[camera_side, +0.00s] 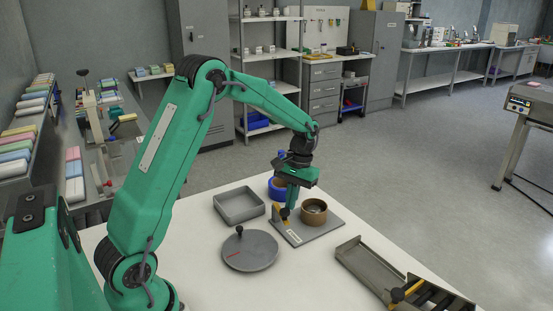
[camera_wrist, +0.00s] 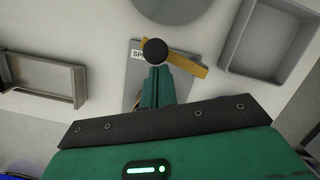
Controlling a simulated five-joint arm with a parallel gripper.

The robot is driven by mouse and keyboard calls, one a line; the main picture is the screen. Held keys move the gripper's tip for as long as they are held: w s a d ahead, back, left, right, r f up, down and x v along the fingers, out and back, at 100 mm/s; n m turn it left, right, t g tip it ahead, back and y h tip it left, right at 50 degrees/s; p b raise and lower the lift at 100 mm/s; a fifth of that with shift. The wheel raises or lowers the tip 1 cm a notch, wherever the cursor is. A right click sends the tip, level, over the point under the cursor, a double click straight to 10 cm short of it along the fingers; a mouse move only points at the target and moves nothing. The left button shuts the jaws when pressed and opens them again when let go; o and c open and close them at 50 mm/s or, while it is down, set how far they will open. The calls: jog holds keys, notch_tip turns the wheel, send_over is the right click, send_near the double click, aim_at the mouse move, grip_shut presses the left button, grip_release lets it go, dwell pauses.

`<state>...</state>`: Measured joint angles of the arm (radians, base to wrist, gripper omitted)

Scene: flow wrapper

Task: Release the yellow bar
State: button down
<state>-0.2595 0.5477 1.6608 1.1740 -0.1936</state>
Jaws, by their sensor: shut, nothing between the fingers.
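The yellow bar (camera_wrist: 187,62) with a round black knob (camera_wrist: 154,50) lies across one end of a grey plate (camera_wrist: 136,74). In the side view the bar (camera_side: 281,219) shows small at the plate's left part. My gripper (camera_wrist: 160,70) points down at the knob, its green fingers together and empty. The fingertips look close to the knob; I cannot tell whether they touch it. In the side view my gripper (camera_side: 291,206) is just above the bar, beside a brown roll (camera_side: 314,211) on the plate.
A grey lidlike disc (camera_side: 250,251) with a black knob lies in front. An open grey tray (camera_side: 239,206) is at the left, and a blue roll (camera_side: 274,190) stands behind my gripper. A metal chute (camera_side: 357,262) with rollers is at the right. White table shows between them.

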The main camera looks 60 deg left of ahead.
dwell(0.4)
jog(key=shift+w+a, duration=0.35)
jog(key=shift+w, duration=0.35)
jog(key=shift+w, duration=0.1)
jog(key=w+a+r, duration=0.2)
jog(key=w+r, duration=0.3)
jog(key=r, duration=0.4)
jog(key=shift+w+a+r, duration=0.25)
jog(key=shift+w+r, duration=0.1)
jog(key=shift+w, duration=0.05)
dwell(0.3)
